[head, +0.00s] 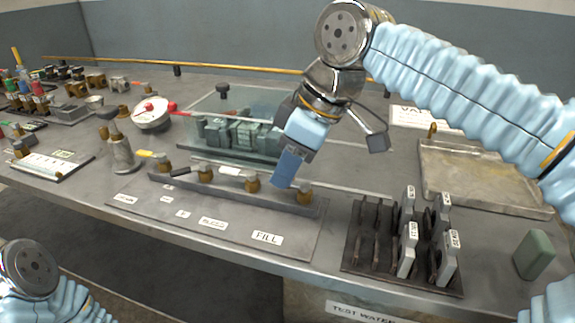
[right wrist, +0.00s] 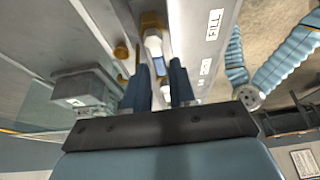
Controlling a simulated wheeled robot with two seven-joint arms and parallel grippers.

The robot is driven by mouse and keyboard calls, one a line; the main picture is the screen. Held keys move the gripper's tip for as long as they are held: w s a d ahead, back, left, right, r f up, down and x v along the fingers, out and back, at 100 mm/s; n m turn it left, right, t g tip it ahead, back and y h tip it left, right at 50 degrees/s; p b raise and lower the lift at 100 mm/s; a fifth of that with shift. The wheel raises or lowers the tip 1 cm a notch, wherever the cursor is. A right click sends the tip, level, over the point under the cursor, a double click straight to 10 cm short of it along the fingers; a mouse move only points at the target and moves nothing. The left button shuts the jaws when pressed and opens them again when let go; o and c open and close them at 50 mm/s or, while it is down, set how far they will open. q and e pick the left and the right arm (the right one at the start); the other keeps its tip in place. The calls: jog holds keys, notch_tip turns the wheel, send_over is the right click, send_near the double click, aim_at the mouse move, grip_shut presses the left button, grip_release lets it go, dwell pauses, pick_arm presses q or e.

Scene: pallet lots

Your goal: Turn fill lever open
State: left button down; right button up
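The FILL label (head: 267,238) lies on the plate in front of the valve row; it also shows in the right wrist view (right wrist: 214,25). Behind it, brass valves stand on a grey manifold bar, the rightmost (head: 304,194) just right of my right gripper (head: 284,180). My right gripper points down at the bar. In the right wrist view its two blue fingers (right wrist: 160,84) are apart. A lever with a white and blue handle (right wrist: 154,46) runs from a brass valve toward the gap between them. Contact cannot be told. My left gripper is out of view.
A clear box over green blocks (head: 235,132) stands just behind the valve row. A rack with labelled grey plates (head: 407,248) is to the right, before a metal tray (head: 480,185). A gauge with red handles (head: 152,114) stands at left.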

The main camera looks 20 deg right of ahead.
jog(key=shift+f, duration=0.2)
jog(key=shift+c, duration=0.3)
grip_shut()
